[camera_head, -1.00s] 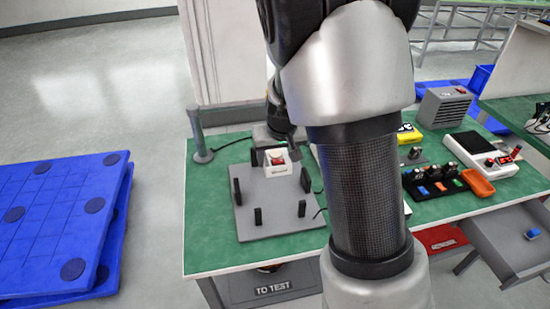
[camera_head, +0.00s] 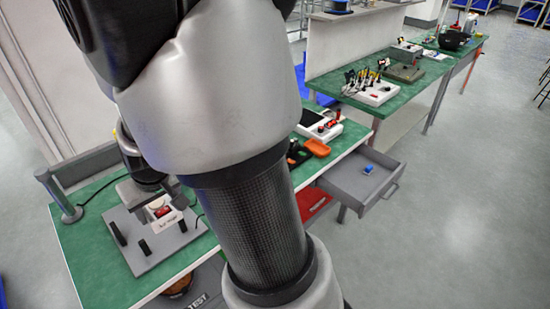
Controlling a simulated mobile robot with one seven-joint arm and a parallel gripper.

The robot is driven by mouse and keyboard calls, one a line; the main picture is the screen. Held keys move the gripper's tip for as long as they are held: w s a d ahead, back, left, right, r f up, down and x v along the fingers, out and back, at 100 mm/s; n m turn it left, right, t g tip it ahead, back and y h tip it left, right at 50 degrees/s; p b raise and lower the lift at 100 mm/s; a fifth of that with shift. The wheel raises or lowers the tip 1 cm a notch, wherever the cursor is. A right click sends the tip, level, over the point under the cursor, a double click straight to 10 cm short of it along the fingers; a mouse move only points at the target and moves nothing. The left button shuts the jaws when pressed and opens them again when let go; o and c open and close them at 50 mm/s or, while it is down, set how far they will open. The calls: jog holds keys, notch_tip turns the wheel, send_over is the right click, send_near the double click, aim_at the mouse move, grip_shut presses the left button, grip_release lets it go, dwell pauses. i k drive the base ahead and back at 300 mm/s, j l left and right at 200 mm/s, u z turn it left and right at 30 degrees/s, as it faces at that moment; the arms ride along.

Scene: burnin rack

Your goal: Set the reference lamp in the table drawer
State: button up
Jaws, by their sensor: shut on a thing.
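A small white labelled box with a red top, seemingly the reference lamp (camera_head: 167,223), is at the lower left, at the grey pegged plate (camera_head: 150,258). My gripper (camera_head: 160,199) is at its top and shut on it; my arm and the small scale hide the finger contact. I cannot tell whether the lamp rests on the plate or hangs just above it. The table drawer (camera_head: 345,190) is pulled open on the right side of the green table (camera_head: 85,250). A small blue block (camera_head: 368,169) lies inside, with bare floor around it.
An orange tray (camera_head: 317,148) and a white device with red parts (camera_head: 322,124) sit near the table's right end. A grey post (camera_head: 58,195) stands at the left. My arm covers the table's middle. Open floor lies right of the drawer.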

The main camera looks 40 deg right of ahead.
aim_at(338, 180)
jog(key=k+z, duration=0.15)
jog(key=z, duration=0.3)
jog(key=k+z, duration=0.15)
jog(key=z, duration=0.3)
jog(key=i+l+z, duration=0.1)
jog(key=l+z, duration=0.25)
jog(key=i+l+z, duration=0.15)
jog(key=l+z, duration=0.25)
jog(key=i+l, duration=0.25)
jog(key=l, duration=0.15)
jog(key=i+l, duration=0.5)
jog(key=l, duration=0.25)
jog(key=i+l, duration=0.25)
jog(key=l, duration=0.15)
